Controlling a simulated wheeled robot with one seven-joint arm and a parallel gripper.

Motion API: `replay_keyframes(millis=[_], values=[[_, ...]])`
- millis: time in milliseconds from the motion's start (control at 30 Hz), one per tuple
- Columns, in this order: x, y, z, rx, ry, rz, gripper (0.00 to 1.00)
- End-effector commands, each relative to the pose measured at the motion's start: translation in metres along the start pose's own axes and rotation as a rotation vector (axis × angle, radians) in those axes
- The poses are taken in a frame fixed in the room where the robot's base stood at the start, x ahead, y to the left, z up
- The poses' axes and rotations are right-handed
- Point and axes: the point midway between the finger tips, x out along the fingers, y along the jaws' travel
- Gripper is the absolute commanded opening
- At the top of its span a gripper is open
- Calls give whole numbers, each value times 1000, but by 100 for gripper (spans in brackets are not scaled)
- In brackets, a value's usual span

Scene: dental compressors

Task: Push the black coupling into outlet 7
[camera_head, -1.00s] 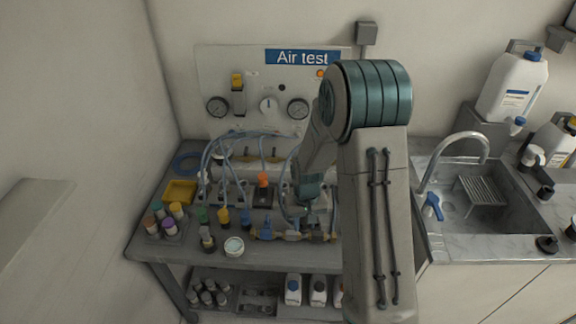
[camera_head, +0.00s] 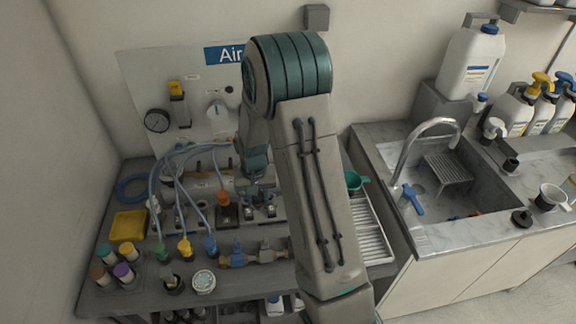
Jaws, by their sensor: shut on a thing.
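My gripper (camera_head: 262,187) points down over the right part of the outlet row on the bench, right of the orange coupling (camera_head: 223,198). It is shut on the black coupling, which is too small and too covered by the gripper to make out. Below the gripper, small dark outlet blocks (camera_head: 249,213) stand in the row. Their numbers cannot be read, so I cannot tell which is outlet 7 or whether the coupling touches it. My arm hides the bench right of the gripper.
Blue hoses (camera_head: 160,175) arch over the row's left part. Green, yellow and blue couplings (camera_head: 185,249) stand in front. Capped bottles (camera_head: 123,273), a round tin (camera_head: 204,282) and a yellow tray (camera_head: 128,225) are on the left. A sink (camera_head: 455,185) lies right.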

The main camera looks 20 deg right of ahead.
Motion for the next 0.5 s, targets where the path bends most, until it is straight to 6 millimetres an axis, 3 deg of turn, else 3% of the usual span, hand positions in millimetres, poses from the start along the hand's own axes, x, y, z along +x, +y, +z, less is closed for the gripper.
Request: replay_keyframes(millis=[100, 300, 500], values=[[1, 28, -25, 297, 5, 1, 8], [-10, 74, -55, 787, 4, -1, 8], [-21, 103, -70, 1099, 1, -4, 8]])
